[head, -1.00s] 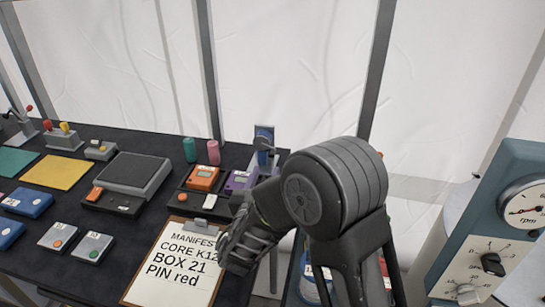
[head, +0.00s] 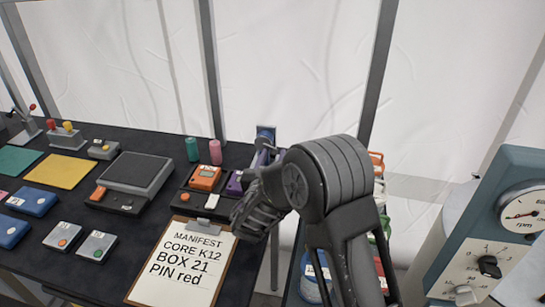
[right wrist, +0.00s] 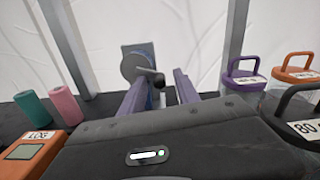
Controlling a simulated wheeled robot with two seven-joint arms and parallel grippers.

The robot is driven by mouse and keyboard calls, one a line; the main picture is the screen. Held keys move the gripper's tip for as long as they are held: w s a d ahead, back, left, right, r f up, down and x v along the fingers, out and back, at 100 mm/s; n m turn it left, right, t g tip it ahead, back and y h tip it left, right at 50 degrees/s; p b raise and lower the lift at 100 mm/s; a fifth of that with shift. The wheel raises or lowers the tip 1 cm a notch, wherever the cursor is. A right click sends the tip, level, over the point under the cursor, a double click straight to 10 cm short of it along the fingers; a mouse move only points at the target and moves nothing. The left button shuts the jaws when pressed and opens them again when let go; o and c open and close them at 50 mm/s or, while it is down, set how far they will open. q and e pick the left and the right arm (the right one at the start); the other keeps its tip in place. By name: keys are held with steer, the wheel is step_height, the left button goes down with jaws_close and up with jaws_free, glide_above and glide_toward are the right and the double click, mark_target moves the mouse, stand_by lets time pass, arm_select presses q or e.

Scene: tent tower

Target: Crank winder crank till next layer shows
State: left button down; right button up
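The winder (head: 264,133) stands at the back right corner of the table, a blue-grey plate on an upright. In the right wrist view its crank (right wrist: 134,66) is a dark round disc with a dark arm and a knob (right wrist: 158,80) pointing towards me. My right gripper (right wrist: 158,88) has two purple fingers spread apart, one on each side of the knob in the picture. I cannot tell whether the knob is fully between the fingertips. In the head view my right gripper (head: 265,156) is just in front of the winder, partly hidden by its own wrist. My left gripper is out of view.
Green (head: 193,149) and pink (head: 215,152) cylinders stand left of the winder. An orange device (head: 205,178) and a clipboard manifest (head: 183,262) lie nearer. Handled jars, purple-lidded (right wrist: 242,80) and orange-lidded (right wrist: 296,72), stand to the right. A dial panel (head: 490,240) stands far right.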

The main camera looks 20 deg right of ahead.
steer(key=shift+c, duration=0.5)
jaws_close()
steer(key=m+b, duration=0.1)
steer(key=b, duration=0.1)
steer(key=f+m+b, duration=0.1)
steer(key=b, duration=0.2)
steer(key=shift+w+a+f+b, duration=0.1)
steer(key=shift+a+f+b, duration=0.1)
steer(key=shift+f+b, duration=0.1)
steer(key=shift+r+m+b, duration=0.25)
steer(key=shift+m+b, duration=0.15)
steer(key=shift+m, duration=0.2)
steer(key=shift+r, duration=0.1)
steer(key=shift+o, duration=0.5)
jaws_free()
steer(key=shift+a, duration=0.1)
